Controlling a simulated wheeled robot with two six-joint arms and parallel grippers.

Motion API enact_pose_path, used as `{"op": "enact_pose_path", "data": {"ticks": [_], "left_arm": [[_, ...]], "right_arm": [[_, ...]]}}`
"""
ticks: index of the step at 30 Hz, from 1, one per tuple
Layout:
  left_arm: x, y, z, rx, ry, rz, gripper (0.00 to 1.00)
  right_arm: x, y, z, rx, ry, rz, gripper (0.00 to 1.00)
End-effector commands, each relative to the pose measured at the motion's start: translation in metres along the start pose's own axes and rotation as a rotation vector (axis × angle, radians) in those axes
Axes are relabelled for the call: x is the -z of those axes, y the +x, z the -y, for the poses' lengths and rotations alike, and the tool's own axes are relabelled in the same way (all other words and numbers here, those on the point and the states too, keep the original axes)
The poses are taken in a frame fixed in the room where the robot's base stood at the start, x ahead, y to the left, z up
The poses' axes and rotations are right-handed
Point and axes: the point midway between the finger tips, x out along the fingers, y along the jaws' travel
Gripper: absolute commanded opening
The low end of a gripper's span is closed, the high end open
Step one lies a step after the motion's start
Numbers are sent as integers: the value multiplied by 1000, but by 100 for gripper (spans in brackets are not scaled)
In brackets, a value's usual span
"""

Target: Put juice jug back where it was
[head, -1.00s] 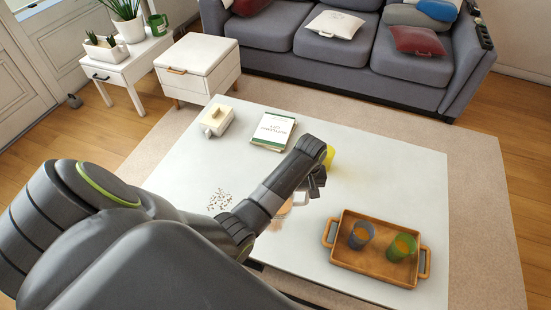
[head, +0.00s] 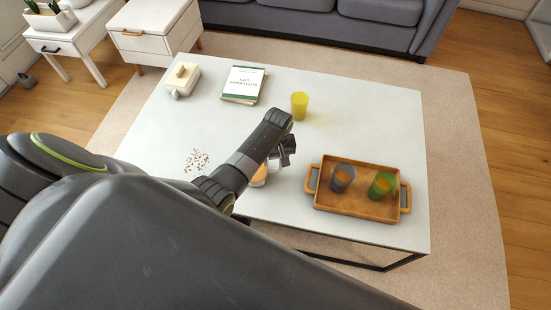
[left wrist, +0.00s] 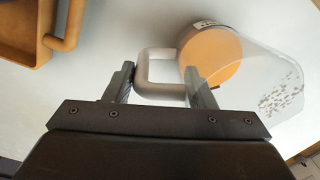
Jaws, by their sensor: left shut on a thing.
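The juice jug (head: 259,177) is a clear vessel with orange juice, mostly hidden behind my left arm in the head view. In the left wrist view, its orange juice (left wrist: 212,58) and its pale square handle (left wrist: 160,90) show clearly. My left gripper (head: 287,153) is over the white table (head: 345,120), left of the tray. In the left wrist view, the left gripper (left wrist: 160,75) has a finger on each side of the handle and is shut on it. I cannot tell whether the jug touches the table. My right gripper is not in view.
A brown tray (head: 330,203) holds a grey cup (head: 342,178) and a green cup (head: 382,185). A yellow cup (head: 299,105), a book (head: 243,84) and a cream butter dish (head: 182,80) stand farther back. Brown bits (head: 197,160) lie left of my arm.

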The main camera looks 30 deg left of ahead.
Motion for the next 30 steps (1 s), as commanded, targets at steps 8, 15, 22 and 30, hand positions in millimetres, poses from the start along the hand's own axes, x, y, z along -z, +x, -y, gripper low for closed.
{"op": "enact_pose_path", "data": {"ticks": [8, 15, 22, 30], "left_arm": [[0, 2, 0, -1, 0, -1, 54], [0, 2, 0, -1, 0, 0, 72], [0, -1, 0, -1, 0, 0, 72], [1, -48, -1, -3, 0, -4, 72]], "right_arm": [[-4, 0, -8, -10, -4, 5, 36], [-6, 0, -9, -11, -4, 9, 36], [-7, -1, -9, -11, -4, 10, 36], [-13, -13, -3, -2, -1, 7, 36]]}}
